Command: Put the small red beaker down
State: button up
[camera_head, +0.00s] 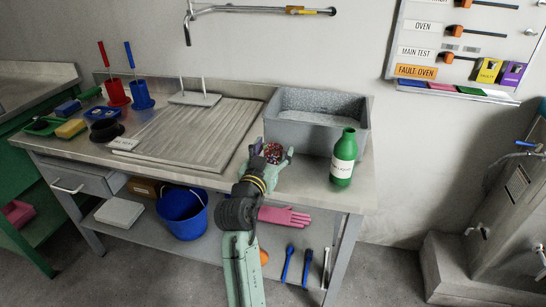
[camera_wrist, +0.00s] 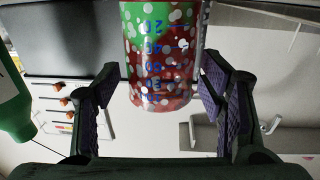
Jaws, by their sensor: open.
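The small red beaker (camera_head: 272,152) is at the front right of the workbench, close to the grey tub. In the wrist view the beaker (camera_wrist: 162,60) is speckled with white dots, has blue graduation marks and looks green at one upper side. My gripper (camera_head: 270,160) reaches in from the front. In the wrist view my gripper (camera_wrist: 158,85) is open, with one dark finger on each side of the beaker and a gap visible on both sides. The beaker's underside is hidden in the head view, so its contact with the bench top is not clear.
A green labelled bottle (camera_head: 343,158) stands just right of the beaker. The grey tub (camera_head: 318,143) is behind it. A ribbed drainboard (camera_head: 195,131) lies to the left. Red and blue holders (camera_head: 117,94) stand at the back left.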

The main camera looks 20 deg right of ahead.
jog(key=shift+c, duration=0.5)
jog(key=c, duration=0.9)
jog(key=shift+c, duration=0.3)
